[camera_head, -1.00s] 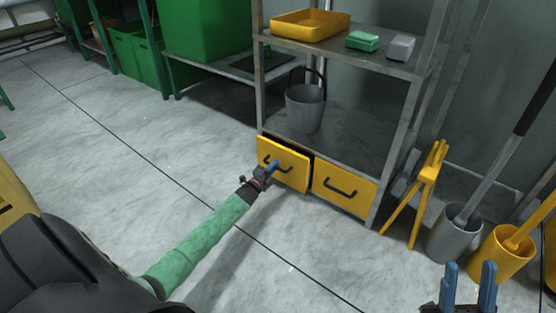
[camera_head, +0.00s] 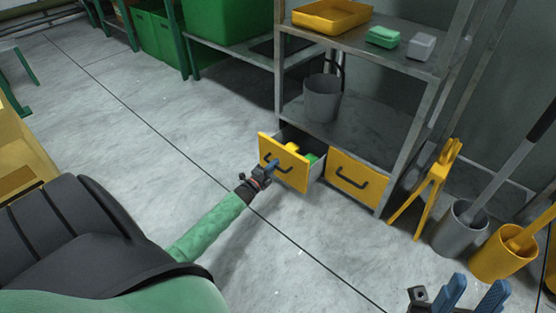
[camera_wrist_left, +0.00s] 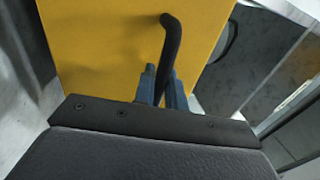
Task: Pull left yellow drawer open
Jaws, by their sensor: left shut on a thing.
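The left yellow drawer (camera_head: 290,172) stands part way out of the bottom of the metal shelf unit. Yellow and green items (camera_head: 308,157) show inside it, too small to name. My left gripper (camera_head: 270,167) is shut on the drawer's black handle, which shows well in the left wrist view (camera_wrist_left: 172,45); the blue fingers (camera_wrist_left: 160,88) sit on either side of it. The drawer's yellow front (camera_wrist_left: 105,45) fills much of that view. My right gripper (camera_head: 475,293) is at the bottom right, its blue fingers apart with nothing between them.
The right yellow drawer (camera_head: 356,178) is closed beside the left one. A grey bucket (camera_head: 322,98) stands on the shelf above. A yellow folding stand (camera_head: 430,190), a grey bin (camera_head: 460,229) and a yellow bin (camera_head: 503,252) stand at the right. Floor before the drawers is clear.

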